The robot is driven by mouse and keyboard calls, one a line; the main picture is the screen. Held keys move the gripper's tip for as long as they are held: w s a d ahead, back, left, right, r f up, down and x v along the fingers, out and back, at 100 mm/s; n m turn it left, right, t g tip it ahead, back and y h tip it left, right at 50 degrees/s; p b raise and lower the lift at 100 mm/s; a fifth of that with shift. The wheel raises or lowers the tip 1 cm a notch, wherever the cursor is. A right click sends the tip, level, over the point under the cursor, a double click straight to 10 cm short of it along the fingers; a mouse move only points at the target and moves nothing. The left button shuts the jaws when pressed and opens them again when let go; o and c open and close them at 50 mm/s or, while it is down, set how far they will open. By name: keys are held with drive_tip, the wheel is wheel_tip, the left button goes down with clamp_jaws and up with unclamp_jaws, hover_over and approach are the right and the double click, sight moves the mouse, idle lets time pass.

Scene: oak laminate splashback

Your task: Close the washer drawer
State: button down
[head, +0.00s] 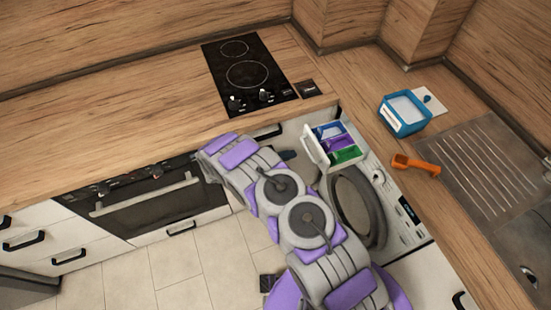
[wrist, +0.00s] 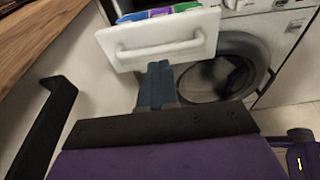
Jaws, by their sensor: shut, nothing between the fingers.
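The washer drawer (head: 316,148) is pulled out from the upper part of the white washing machine (head: 402,212), with blue, purple and green compartments showing. In the wrist view its white front panel with a handle (wrist: 165,40) fills the upper middle, and the compartments show behind its top edge. My gripper (head: 288,155) is just left of the drawer front in the head view. In the wrist view my gripper (wrist: 157,72) is shut and empty, its tip just below the panel's lower edge. I cannot tell whether it touches the panel.
The washer's round door (head: 355,208) is below the drawer. A wooden counter (head: 372,88) runs above, with a blue container (head: 404,128) and an orange scoop (head: 415,165). A black cabinet handle (wrist: 42,125) is left in the wrist view.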

drive_tip(key=shift+b+x, duration=0.3)
drive_tip(key=shift+x, duration=1.95)
drive_tip(key=shift+d, duration=0.2)
drive_tip(key=r+x, duration=0.1)
drive_tip(key=x, duration=0.4)
drive_tip(key=r+b+x, duration=0.1)
drive_tip(key=x, duration=0.5)
drive_tip(key=r+b+x, duration=0.1)
drive_tip(key=x, duration=0.4)
drive_tip(key=shift+w+d, duration=0.25)
drive_tip(key=shift+d, duration=0.4)
drive_tip(key=shift+w+d+r+b, duration=0.1)
drive_tip(key=shift+w+d+b, duration=0.1)
drive_tip(key=shift+d+b, duration=0.2)
drive_tip(key=shift+r, duration=0.1)
drive_tip(key=shift+d+r, duration=0.1)
drive_tip(key=shift+d, duration=0.05)
